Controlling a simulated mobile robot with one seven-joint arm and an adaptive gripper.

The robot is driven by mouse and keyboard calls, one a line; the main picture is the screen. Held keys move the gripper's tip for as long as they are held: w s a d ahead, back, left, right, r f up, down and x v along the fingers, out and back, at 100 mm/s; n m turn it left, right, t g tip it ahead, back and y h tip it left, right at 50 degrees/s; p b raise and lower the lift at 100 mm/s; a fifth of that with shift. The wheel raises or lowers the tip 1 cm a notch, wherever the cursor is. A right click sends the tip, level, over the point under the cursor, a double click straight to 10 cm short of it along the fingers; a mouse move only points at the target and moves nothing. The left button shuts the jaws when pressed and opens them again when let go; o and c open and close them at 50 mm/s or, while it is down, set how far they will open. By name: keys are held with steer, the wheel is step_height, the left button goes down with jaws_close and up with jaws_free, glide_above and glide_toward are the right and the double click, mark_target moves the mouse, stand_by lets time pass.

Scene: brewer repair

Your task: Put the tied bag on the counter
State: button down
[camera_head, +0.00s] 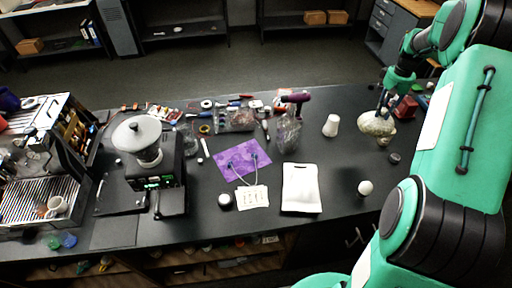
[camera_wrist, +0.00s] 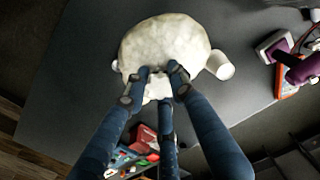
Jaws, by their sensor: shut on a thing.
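The tied bag (camera_head: 377,124) is a pale, lumpy, rounded bundle at the right part of the dark counter (camera_head: 340,225). In the wrist view the bag (camera_wrist: 165,42) fills the top middle, with its gathered neck between my fingers. My gripper (camera_head: 384,104) comes down from above and behind it in the head view. In the wrist view my gripper (camera_wrist: 160,75) is shut on the bag's neck. I cannot tell whether the bag's underside touches the counter or hangs just above it.
A white cup (camera_head: 332,125) stands left of the bag. A red box (camera_head: 405,107) is close on its right. A white ball-like object (camera_head: 365,187) and a flat white pouch (camera_head: 301,188) lie nearer the front. Bare counter lies between them.

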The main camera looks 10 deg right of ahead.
step_height(320, 180, up, 15)
steer(key=w+a+n, duration=0.3)
steer(key=a+n, duration=0.4)
steer(key=a, duration=0.7)
steer(key=w+a+n, duration=0.2)
steer(key=a+n, duration=0.5)
steer(key=a, duration=0.6)
steer(key=w+a+n, duration=0.3)
steer(key=a+n, duration=0.4)
steer(key=a, duration=0.7)
steer(key=s+a+n, duration=0.4)
steer(key=a+n, duration=0.2)
steer(key=a, duration=0.5)
steer(key=s+a+n, duration=0.4)
steer(key=a+n, duration=0.2)
steer(key=a, duration=0.5)
steer(key=s+a+n, duration=0.5)
steer(key=a+n, duration=0.1)
steer(key=a, duration=0.4)
step_height(320, 180, down, 26)
steer(key=shift+w+p, duration=0.3)
steer(key=shift+a, duration=0.1)
